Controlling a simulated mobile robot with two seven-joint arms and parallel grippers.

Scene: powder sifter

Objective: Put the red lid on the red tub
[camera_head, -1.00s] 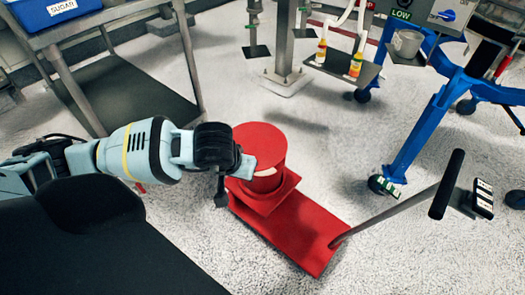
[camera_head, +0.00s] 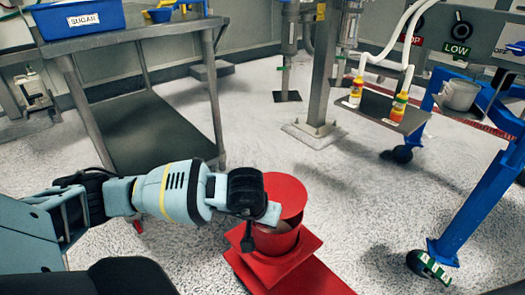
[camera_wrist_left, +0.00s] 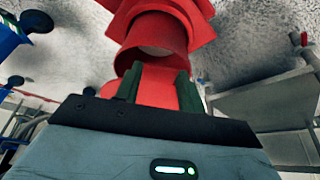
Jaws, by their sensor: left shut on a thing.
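The red lid (camera_head: 284,194) is a round red disc in the head view, over the red tub (camera_head: 276,244). A pale patch shows between lid and tub below my gripper; I cannot tell whether they touch. My left gripper (camera_head: 270,213) comes in from the left and is shut on the lid near its edge. In the left wrist view, the lid (camera_wrist_left: 158,86) shows between the dark green fingers (camera_wrist_left: 158,92). The tub (camera_wrist_left: 160,24) is beyond, with a pale round area facing me. My right gripper is in neither current view.
A steel table (camera_head: 150,130) with a blue sugar bin (camera_head: 80,18) is at the left. Open floor lies between.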

